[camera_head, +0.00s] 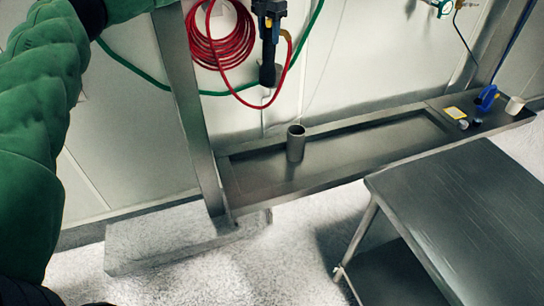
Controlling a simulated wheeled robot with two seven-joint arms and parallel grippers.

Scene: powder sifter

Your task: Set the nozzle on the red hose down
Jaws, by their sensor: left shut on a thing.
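The nozzle (267,73) is a dark, slim piece hanging tip down in front of the white wall at the top middle. The red hose (222,62) hangs in a coil on its left, and a loop of it runs below the tip and up to a yellow fitting beside it. My left gripper (268,12), dark and partly cut off by the top edge, is shut on the nozzle's upper part. An upright grey open cup (296,146) stands on the metal ledge (245,185), below and slightly right of the nozzle, clear of it. My right gripper is out of view.
A green hose (135,69) runs along the wall behind. A metal post (186,100) stands left of the nozzle. Small items, including a blue-handled tool (487,97) and a white cup (515,105), sit at the ledge's right end. A metal table (460,205) stands front right.

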